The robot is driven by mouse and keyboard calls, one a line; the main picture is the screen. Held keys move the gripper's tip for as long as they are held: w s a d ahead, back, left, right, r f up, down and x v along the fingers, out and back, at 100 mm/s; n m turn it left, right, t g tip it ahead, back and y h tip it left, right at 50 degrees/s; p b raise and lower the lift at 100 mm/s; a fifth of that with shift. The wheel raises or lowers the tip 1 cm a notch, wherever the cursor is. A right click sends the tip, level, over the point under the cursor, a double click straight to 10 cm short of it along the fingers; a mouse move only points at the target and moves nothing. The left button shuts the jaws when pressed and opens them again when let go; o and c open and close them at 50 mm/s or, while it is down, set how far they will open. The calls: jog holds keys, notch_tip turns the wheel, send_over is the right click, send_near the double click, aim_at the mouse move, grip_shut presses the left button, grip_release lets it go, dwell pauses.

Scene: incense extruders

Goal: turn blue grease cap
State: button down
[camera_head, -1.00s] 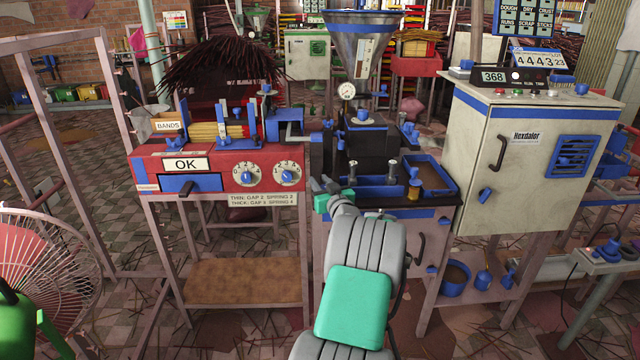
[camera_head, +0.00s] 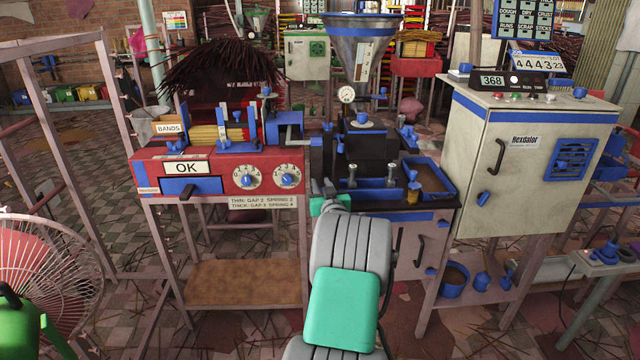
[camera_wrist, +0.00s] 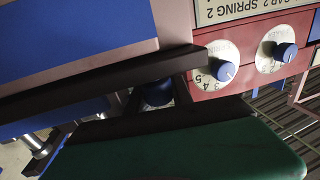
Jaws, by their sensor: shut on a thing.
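The blue grease cap (camera_wrist: 157,93) shows as a small rounded blue piece between the two dark fingers in the wrist view. My gripper (camera_wrist: 165,90) is shut on it, with one finger above and one below in the picture. The fingers and the green housing hide part of the cap. In the head view my gripper (camera_head: 322,188) is at the left front edge of the black-topped extruder bench (camera_head: 392,208), just right of the red machine. The cap cannot be made out there behind my gripper and arm.
The red machine (camera_head: 217,187) with two blue-knobbed dials stands close on the left; its dials also show in the wrist view. A blue tray (camera_head: 452,188) and upright fittings stand on the bench to the right. A pale Hexdalor cabinet (camera_head: 510,175) stands further right.

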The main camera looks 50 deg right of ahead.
jog(key=m+g+h, duration=0.2)
jog(key=shift+g+h+p, duration=0.3)
jog(key=shift+s+d+f+m+g+h+b, duration=0.1)
jog(key=shift+f+m+g+h+b, duration=0.1)
jog(key=shift+m+g+h+b, duration=0.3)
jog(key=shift+s+d+f+m+g+h+b, duration=0.1)
jog(key=shift+f+m+g+h+b, duration=0.15)
jog(key=shift+m+g+b, duration=0.35)
jog(key=m+g+b, duration=0.1)
jog(key=g+h+b, duration=0.1)
jog(key=b, duration=0.1)
jog(key=shift+s+d+f+m+g, duration=0.15)
jog(key=shift+s+m+g, duration=0.1)
jog(key=shift+m+g, duration=0.15)
jog(key=m+g+b, duration=0.1)
jog(key=b, duration=0.1)
jog(key=m+g+h+b, duration=0.1)
jog(key=g, duration=0.1)
jog(key=shift+s+g+b, duration=0.3)
jog(key=shift+s+b, duration=0.05)
jog(key=shift+b, duration=0.05)
jog(key=shift+s+d+r+m+g+h+b, duration=0.1)
jog(key=shift+s+r+m+g+h+b, duration=0.1)
jog(key=shift+m+g+b, duration=0.5)
jog(key=shift+s+d+r+m+g+h+b, duration=0.1)
jog(key=shift+s+r+m+g+b, duration=0.1)
jog(key=shift+m+g, duration=0.5)
jog(key=shift+r+g, duration=0.1)
jog(key=shift+g, duration=0.2)
